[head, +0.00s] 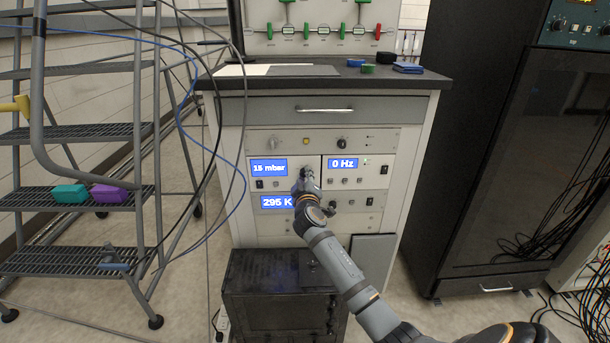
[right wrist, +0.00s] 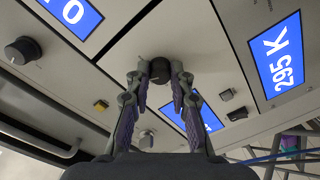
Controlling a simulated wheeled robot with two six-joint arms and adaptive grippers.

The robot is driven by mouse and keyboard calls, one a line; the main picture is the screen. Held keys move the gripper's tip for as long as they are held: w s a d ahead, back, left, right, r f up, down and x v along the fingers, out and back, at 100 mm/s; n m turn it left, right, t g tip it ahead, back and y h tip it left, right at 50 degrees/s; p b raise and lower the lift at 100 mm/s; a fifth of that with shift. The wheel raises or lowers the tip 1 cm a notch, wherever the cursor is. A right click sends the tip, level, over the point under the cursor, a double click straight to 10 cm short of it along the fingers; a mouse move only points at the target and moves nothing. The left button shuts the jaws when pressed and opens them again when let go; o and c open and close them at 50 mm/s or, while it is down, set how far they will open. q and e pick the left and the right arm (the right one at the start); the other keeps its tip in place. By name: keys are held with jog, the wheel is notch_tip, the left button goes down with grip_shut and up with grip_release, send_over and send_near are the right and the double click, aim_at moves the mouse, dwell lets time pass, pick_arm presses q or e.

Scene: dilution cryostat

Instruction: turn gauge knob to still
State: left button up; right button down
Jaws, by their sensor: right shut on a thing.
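The gauge knob (right wrist: 160,70) is a dark round knob on the grey instrument panel. It lies between my fingertips in the right wrist view. My right gripper (head: 306,176) reaches up to the panel just right of the blue "15 mbar" display (head: 268,168). It also shows in the right wrist view (right wrist: 160,78), shut on the gauge knob with one finger on each side. In the head view the gripper mostly hides the knob, and I cannot read which position it points to. My left gripper is not in view.
A "0 Hz" display (head: 343,163) is right of the gripper and a "295 K" display (head: 277,202) is below left. Another dark knob (head: 342,144) sits above right. A drawer handle (head: 324,110) crosses above. A black box (head: 280,290) stands below.

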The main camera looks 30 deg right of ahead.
dwell(0.3)
jog(key=shift+f, duration=0.1)
jog(key=c, duration=1.2)
grip_release()
jog(key=v, duration=1.2)
